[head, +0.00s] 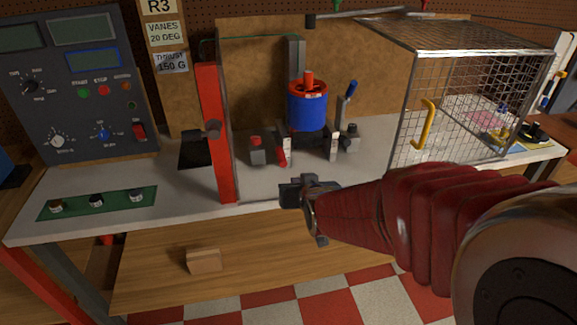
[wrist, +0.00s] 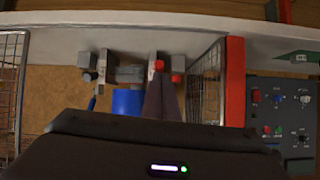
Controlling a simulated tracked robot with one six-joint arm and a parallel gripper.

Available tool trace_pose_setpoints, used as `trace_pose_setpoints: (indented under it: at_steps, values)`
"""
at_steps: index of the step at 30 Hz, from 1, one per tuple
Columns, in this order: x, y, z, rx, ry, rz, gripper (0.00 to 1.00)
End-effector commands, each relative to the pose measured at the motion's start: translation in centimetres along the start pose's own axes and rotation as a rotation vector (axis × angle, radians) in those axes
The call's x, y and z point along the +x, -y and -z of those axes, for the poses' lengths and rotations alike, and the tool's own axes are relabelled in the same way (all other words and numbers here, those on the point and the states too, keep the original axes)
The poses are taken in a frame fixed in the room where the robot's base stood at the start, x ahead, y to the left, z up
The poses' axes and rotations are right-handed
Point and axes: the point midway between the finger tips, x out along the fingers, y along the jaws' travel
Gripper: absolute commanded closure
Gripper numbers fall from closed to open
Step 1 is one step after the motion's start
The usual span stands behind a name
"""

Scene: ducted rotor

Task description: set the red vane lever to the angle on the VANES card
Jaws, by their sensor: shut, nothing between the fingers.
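The VANES card (head: 163,33) hangs on the back board and reads 20 DEG. The blue motor with a red top (head: 307,105) stands in the rig. The red vane lever (head: 284,153) appears low at the motor's front left, beside a white scale strip; its exact angle is not readable. In the wrist view a red knob (wrist: 159,65) shows just beyond the fingertips. My gripper (head: 291,194) is shut and empty, in front of the rig and apart from the lever in the head view. In the wrist view its fingers (wrist: 160,88) point toward the red knobs; contact cannot be told.
A blue lever (head: 349,93) stands at the motor's right. A red-topped grey block (head: 256,150) sits left of the red lever. A red post (head: 215,130) stands at left, a wire cage with a yellow handle (head: 427,125) at right.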

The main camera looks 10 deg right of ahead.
Motion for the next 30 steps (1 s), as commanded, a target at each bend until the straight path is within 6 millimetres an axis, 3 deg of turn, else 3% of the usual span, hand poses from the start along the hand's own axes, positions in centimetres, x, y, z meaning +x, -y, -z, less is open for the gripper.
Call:
trace_pose_setpoints:
  at_steps: [11,24,30]
  values:
    - [-8.3,0.0,-1.1,-0.039,0.204,-0.017,1.0]
    - [-19.9,-0.3,-5.2,-0.083,0.453,-0.023,1.0]
    - [-23.7,-0.5,-7.0,-0.095,0.535,-0.023,1.0]
